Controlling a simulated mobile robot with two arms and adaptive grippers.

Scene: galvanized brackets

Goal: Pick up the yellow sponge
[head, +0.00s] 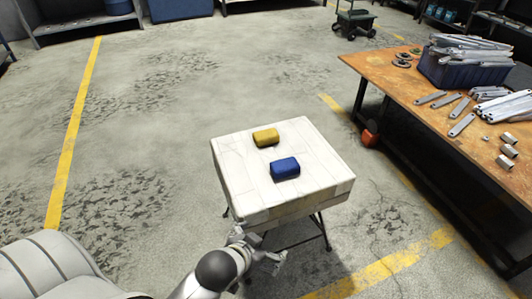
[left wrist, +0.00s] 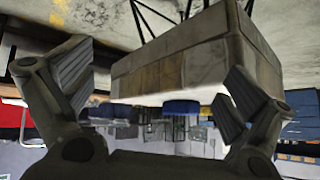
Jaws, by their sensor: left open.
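The yellow sponge (head: 266,137) lies on the white, worn top of a small table (head: 234,176), toward its far side. A blue sponge (head: 285,168) lies nearer to me on the same top, a little to the right. My left gripper (head: 259,246) is open and empty at the table's near edge, short of both sponges. The left wrist view looks upside down: the open fingers (left wrist: 165,95) frame the table's side (left wrist: 200,62), and the blue sponge (left wrist: 181,107) shows at its top edge. My right gripper is out of view.
An orange-brown workbench (head: 415,88) with a dark blue bin (head: 462,72) and several metal brackets stands at the right. Yellow lines (head: 75,125) mark the concrete floor. The floor left of the small table is clear.

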